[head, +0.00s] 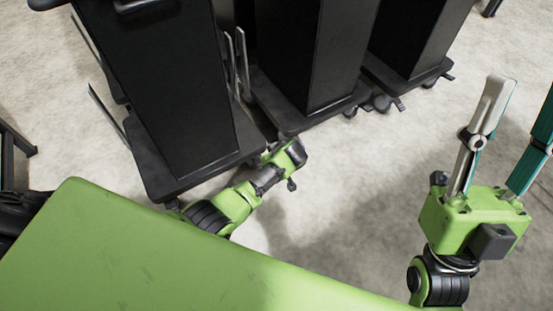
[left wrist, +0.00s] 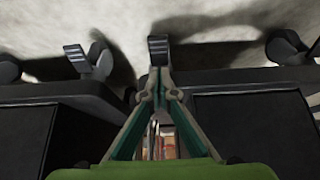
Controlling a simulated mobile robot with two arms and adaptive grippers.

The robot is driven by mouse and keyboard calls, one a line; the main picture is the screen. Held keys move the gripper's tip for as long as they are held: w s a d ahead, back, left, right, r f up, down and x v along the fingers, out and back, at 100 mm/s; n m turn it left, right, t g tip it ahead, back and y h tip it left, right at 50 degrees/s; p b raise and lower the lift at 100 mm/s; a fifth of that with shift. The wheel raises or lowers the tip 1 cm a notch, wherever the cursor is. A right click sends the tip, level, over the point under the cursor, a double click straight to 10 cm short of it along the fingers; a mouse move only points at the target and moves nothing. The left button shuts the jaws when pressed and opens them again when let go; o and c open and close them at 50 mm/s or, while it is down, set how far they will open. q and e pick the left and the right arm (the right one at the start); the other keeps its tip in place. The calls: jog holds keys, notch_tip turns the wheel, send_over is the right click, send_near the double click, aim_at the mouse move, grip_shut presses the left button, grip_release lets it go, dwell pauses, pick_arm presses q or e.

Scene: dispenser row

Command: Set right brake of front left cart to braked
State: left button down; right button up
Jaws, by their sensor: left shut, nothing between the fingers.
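The front left cart (head: 180,90) is a tall black unit on a dark wheeled base, at the left in the head view. My left arm reaches low along its near right corner, and my left gripper (head: 288,157) is there; its fingers are not clear in this view. In the left wrist view the left gripper (left wrist: 160,82) is shut and empty. A grey ribbed brake pedal (left wrist: 158,48) shows just beyond its fingertips; I cannot tell whether they touch. Another pedal (left wrist: 76,56) is left of it. Their cart and brake state are unclear. My right gripper (head: 522,110) is open and empty.
A middle cart (head: 315,60) and a right cart (head: 415,40) stand close beside the front left cart, with a narrow gap. In the left wrist view two dark cart bases lie beside the fingers. The pale floor (head: 370,180) is clear at the right.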

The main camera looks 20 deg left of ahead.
pick_arm(q)
jog(key=p+v, duration=0.3)
jog(key=v, duration=0.3)
jog(key=shift+s+d, duration=0.3)
jog(key=shift+d, duration=0.15)
pick_arm(e)
jog(key=w+a+f+g+h, duration=0.1)
jog(key=w+f+g+h, duration=0.2)
jog(key=w+f+g, duration=0.6)
jog(key=shift+w+f, duration=1.15)
jog(key=shift+f, duration=1.05)
pick_arm(q)
jog(key=shift+d, duration=0.1)
pick_arm(e)
jog(key=shift+a, duration=0.1)
